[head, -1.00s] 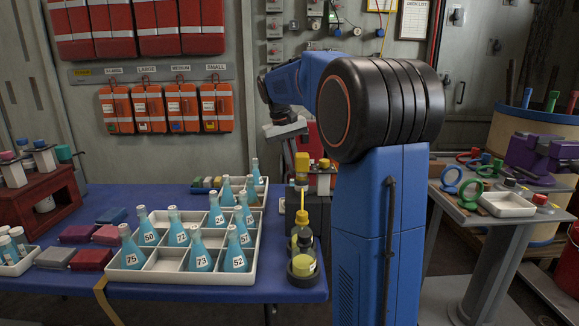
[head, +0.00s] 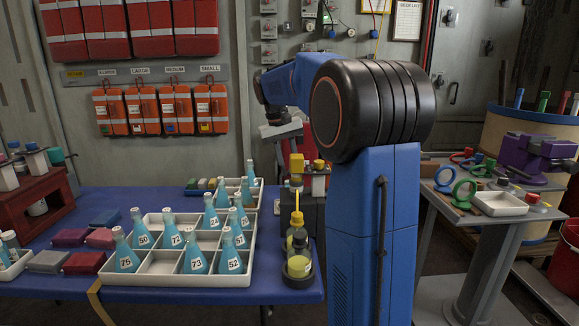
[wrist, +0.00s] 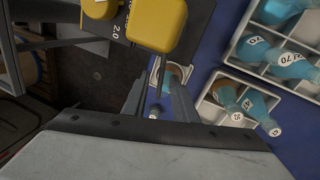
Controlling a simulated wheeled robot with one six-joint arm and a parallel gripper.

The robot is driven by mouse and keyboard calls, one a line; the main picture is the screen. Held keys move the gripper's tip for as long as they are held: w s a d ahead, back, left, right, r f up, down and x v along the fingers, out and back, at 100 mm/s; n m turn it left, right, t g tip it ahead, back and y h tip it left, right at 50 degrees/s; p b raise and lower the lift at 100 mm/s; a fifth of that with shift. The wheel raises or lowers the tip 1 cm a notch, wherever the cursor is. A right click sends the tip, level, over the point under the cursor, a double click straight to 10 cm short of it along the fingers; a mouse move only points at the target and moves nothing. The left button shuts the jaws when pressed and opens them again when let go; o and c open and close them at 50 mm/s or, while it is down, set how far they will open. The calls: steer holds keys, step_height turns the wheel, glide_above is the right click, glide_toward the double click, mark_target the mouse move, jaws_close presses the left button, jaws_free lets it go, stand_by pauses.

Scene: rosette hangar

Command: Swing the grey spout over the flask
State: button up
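In the wrist view, my gripper (wrist: 158,92) points down with its two fingers apart. A thin grey bar, perhaps the grey spout (wrist: 161,66), shows between the fingers; I cannot tell whether they touch it. Beside it is a dark unit (wrist: 119,42) with yellow blocks and a "2.0" label. The yellow-topped unit (head: 297,168) also shows in the head view, behind my arm's left side. A small pale object below the fingers is too unclear to name. Several numbered blue flasks (head: 197,262) stand in a white divided tray (head: 155,279). Which flask is meant cannot be told.
A smaller white tray (wrist: 207,107) with flasks lies close to the fingers' right. A red rack (head: 38,200) stands at left. A side table (head: 490,205) with rings is at right.

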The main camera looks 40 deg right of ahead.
steer(key=v, duration=1.7)
steer(key=shift+r, duration=0.2)
steer(key=s+a+f+n+t+y, duration=0.1)
steer(key=s+a+f+n+t, duration=0.1)
steer(key=s+a+f, duration=0.5)
steer(key=s+a+f+n+t, duration=0.1)
steer(key=s+a+f+t, duration=0.1)
steer(key=s+a+f, duration=0.55)
steer(key=shift+n+t+y, duration=0.7)
steer(key=shift+n+t, duration=0.2)
steer(key=shift+s+a+f, duration=0.9)
steer(key=shift+s+f, duration=1.95)
steer(key=shift+s, duration=0.2)
steer(key=shift+s+a+f, duration=0.85)
steer(key=shift+s+f, duration=2)
steer(key=shift+s, duration=0.2)
steer(key=shift+s+a+f, duration=0.9)
steer(key=shift+s+f, duration=1.95)
steer(key=shift+s, duration=0.2)
